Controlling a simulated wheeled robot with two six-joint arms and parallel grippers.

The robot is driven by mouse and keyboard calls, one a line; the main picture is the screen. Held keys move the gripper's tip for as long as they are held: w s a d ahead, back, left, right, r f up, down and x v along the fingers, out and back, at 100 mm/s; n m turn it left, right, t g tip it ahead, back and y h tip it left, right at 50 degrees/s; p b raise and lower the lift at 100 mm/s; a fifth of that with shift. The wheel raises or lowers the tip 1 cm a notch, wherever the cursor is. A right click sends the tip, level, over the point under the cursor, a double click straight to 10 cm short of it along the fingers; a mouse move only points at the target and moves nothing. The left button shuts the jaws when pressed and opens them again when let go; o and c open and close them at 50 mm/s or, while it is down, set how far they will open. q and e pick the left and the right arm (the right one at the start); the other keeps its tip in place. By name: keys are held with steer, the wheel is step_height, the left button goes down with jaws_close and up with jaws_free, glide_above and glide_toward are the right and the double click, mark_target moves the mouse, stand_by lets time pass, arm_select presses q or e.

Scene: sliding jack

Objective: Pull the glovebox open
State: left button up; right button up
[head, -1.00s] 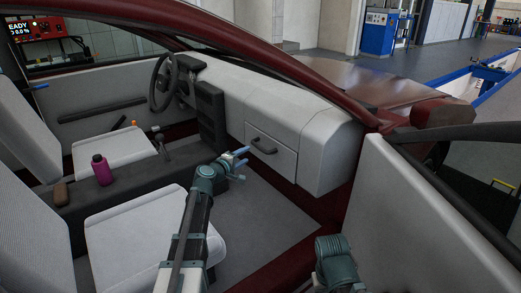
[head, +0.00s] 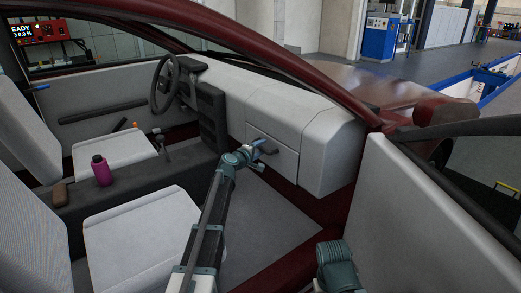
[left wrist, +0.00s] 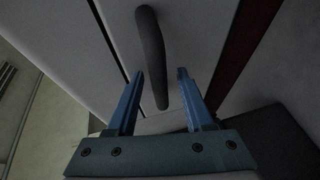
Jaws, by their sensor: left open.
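The glovebox (head: 285,162) is a pale panel low on the passenger side of the dashboard, and it looks shut. Its dark bar handle (left wrist: 152,50) shows in the left wrist view; in the head view my gripper largely hides it. My left gripper (head: 262,150) is at the handle. In the left wrist view its blue fingers (left wrist: 160,74) are open, with the lower part of the handle lying between them in the picture. Gaps show on both sides, so the fingers are not closed on it. My right gripper is not in view; only part of that arm shows.
The open car door (head: 400,215) stands at the right. The passenger seat (head: 140,238) is below and left of my left arm. A pink bottle (head: 101,170) stands on the centre console. The floor before the glovebox is clear.

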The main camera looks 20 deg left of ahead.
arm_select(q)
steer(key=shift+c, duration=0.3)
jaws_close()
stand_by(1.1)
